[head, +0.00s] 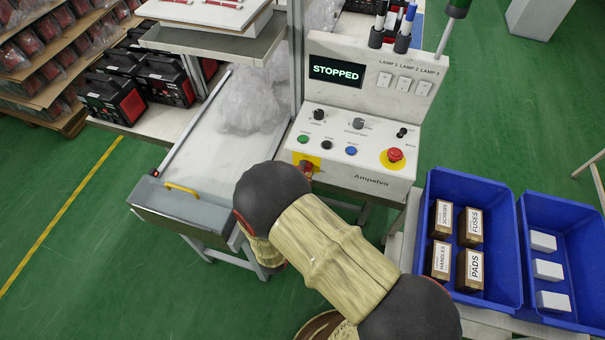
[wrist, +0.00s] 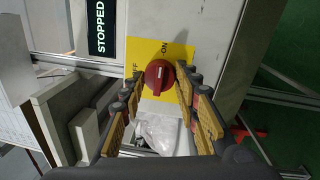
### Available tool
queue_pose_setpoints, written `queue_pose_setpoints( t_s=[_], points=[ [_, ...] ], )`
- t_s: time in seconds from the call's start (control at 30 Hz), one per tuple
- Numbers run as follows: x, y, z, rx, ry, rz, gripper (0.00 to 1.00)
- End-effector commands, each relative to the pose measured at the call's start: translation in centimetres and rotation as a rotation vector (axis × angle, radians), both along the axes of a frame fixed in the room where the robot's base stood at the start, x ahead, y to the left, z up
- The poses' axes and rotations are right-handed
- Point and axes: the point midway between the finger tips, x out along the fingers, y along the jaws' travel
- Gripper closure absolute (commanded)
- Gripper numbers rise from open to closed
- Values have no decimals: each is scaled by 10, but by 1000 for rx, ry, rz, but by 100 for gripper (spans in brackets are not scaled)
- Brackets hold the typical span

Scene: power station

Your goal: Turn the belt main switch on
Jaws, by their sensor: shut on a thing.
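The belt main switch is a red rotary knob (wrist: 157,77) on a yellow plate (wrist: 146,50) marked OFF and ON. In the wrist view its two labels lie past the knob, OFF to the left and ON to the right. My gripper (wrist: 161,92) has its yellow-padded fingers on either side of the knob and is shut on it. In the head view my arm covers most of the gripper; a bit of the yellow plate (head: 297,159) shows at the lower left of the control panel (head: 345,168). The display (head: 337,72) reads STOPPED.
The panel also carries a red emergency button (head: 395,154), small buttons and knobs. Blue bins (head: 433,235) with boxes stand close at the right. Green floor lies open at the far left.

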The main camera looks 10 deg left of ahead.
Motion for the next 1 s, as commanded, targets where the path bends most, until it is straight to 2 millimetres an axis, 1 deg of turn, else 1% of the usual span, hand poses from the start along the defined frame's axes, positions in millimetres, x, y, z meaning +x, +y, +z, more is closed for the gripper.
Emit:
queue_pose_setpoints(
  t_s=[0.27, 0.3, 0.6, 0.9, 1.0],
  points=[
    [0, -1, -1, -1, 2, -1, 94],
    [0, -1, -1, -1, 2, -1, 68],
    [0, -1, -1, -1, 1, 0, 50],
    [-1, 0, 0, -1, 1, 0, 50],
    [-6, 1, -1, -1, 2, 3, 50]
  ],
)
